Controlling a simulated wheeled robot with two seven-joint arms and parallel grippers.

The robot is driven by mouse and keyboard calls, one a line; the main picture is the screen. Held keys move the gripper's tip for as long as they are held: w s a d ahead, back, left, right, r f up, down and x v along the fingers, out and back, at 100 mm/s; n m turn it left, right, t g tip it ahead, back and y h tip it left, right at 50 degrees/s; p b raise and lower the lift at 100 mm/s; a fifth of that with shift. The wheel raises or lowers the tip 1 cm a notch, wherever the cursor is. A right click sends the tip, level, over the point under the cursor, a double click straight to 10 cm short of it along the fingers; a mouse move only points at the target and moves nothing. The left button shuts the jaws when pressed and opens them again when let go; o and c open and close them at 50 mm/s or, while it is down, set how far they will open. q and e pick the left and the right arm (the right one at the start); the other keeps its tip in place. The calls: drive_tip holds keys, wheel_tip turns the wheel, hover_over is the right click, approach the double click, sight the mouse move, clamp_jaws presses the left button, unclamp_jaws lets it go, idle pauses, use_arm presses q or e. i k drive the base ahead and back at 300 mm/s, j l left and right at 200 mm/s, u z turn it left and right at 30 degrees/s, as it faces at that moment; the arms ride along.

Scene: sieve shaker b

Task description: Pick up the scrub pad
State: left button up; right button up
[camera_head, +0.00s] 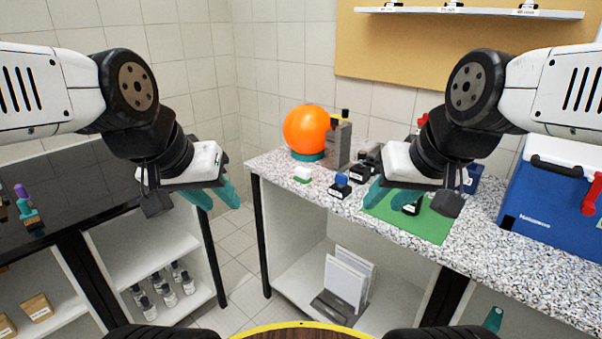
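A small white-and-green block, which looks like the scrub pad (302,174), lies on the speckled counter (285,163) near its left end, in front of the orange ball. My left gripper (223,207) hangs in the air to the left of the counter, apart from the pad. Its teal fingers are apart with nothing between them. My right gripper (388,206) is to the right of the pad, in front of the green mat (428,227) in the picture. Its teal fingers look apart and hold nothing that I can see. Neither gripper touches the pad.
A blue cooler box (550,212) is at the far right. A black counter (75,180) is at left.

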sight(302, 175)
drive_tip(key=i+j+z, duration=0.1)
drive_tip(key=i+j, duration=0.55)
drive_tip(key=j, duration=0.2)
drive_tip(key=i+j+z, duration=0.15)
drive_tip(key=i+j, duration=0.15)
drive_tip(key=j, duration=0.1)
